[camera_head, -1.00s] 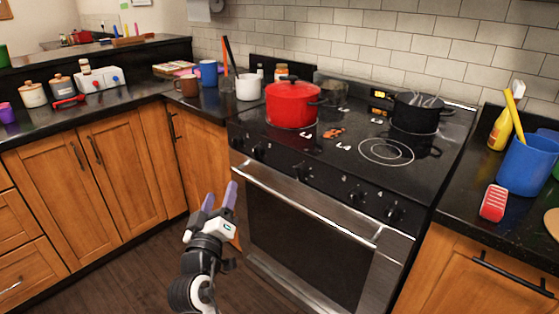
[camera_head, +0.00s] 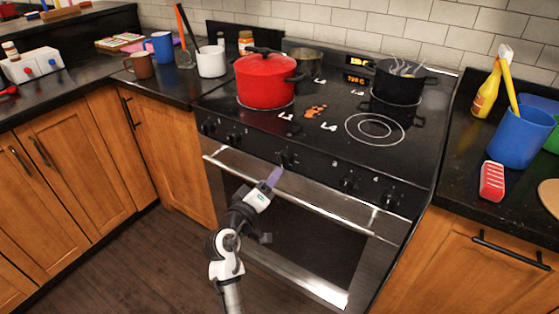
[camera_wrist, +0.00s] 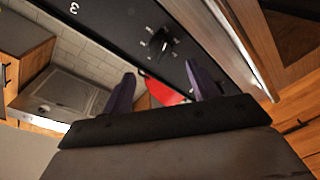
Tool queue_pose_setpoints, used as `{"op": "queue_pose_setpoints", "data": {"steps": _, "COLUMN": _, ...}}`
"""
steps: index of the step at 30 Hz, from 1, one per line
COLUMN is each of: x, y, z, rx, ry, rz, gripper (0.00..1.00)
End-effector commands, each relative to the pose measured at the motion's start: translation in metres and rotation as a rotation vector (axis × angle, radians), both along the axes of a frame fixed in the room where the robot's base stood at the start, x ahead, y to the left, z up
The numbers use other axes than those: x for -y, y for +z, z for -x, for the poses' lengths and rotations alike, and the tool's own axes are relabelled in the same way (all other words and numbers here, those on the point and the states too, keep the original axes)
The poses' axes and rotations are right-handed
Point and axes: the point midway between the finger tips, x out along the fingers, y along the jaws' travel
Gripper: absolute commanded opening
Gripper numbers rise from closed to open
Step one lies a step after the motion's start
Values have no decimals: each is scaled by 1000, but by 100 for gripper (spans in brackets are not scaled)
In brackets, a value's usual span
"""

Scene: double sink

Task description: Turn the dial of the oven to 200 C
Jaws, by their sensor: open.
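The oven (camera_head: 312,230) has a black front panel with several dials above a steel handle (camera_head: 300,196). The middle dial (camera_head: 287,158) sits alone between a left pair and a right pair. My gripper (camera_head: 273,176) is just below and left of this dial in the head view, its purple fingers pointing up towards the panel. In the wrist view, my open gripper (camera_wrist: 162,85) has nothing between its fingers. A black dial (camera_wrist: 160,43) with white marks around it shows beyond the fingertips, apart from them. Its exact setting is too small to read.
A red pot (camera_head: 266,82) and a black pot (camera_head: 398,84) stand on the cooktop. The oven handle crosses close to my gripper. A blue container (camera_head: 521,138) and a red grater-like object (camera_head: 492,181) are on the right counter. The floor at left is clear.

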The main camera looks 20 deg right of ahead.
Motion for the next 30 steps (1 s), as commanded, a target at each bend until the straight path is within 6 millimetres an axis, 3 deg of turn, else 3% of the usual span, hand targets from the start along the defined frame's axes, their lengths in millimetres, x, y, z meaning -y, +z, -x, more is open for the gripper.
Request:
{"op": "queue_pose_setpoints", "data": {"steps": 6, "x": 34, "y": 3, "z": -33, "rx": 0, "ry": -3, "rz": 0, "gripper": 60}}
{"op": "queue_pose_setpoints", "data": {"steps": 12, "x": 52, "y": 2, "z": -51, "rx": 1, "ry": -1, "rz": 0, "gripper": 60}}
{"op": "queue_pose_setpoints", "data": {"steps": 24, "x": 58, "y": 0, "z": -57, "rx": 1, "ry": 1, "rz": 0, "gripper": 60}}
{"op": "queue_pose_setpoints", "data": {"steps": 30, "x": 58, "y": 0, "z": -57, "rx": 1, "ry": 1, "rz": 0, "gripper": 36}}
